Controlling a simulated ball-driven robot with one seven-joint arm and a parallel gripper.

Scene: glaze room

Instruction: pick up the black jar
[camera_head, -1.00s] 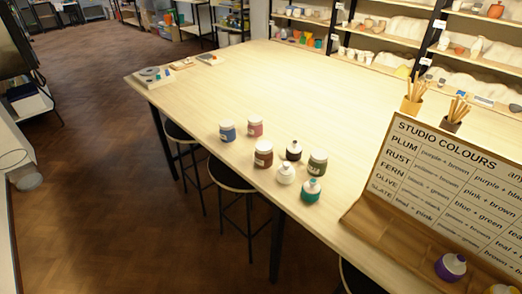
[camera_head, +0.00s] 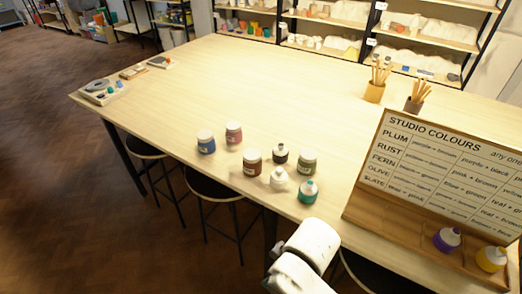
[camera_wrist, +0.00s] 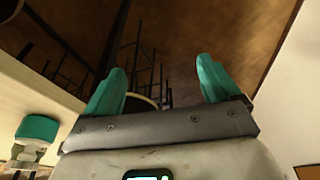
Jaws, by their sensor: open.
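The black jar (camera_head: 280,154) stands upright on the pale wooden table (camera_head: 230,75), at the back of a cluster of jars in the head view. It is small, with a narrow black top. A white bottle (camera_head: 279,179) stands in front of it, with a brown jar (camera_head: 252,162) to its left and a green-labelled jar (camera_head: 306,162) to its right. My gripper (camera_wrist: 160,86) is open and empty in the wrist view, its teal fingertips apart over the floor beside the table. I cannot see the black jar in the wrist view.
A teal bottle (camera_head: 307,192), a blue jar (camera_head: 206,142) and a pink jar (camera_head: 234,134) share the cluster. A teal-capped container (camera_wrist: 37,130) shows in the wrist view. The chart board (camera_head: 440,170) stands at right. Stools (camera_head: 215,187) line the near edge.

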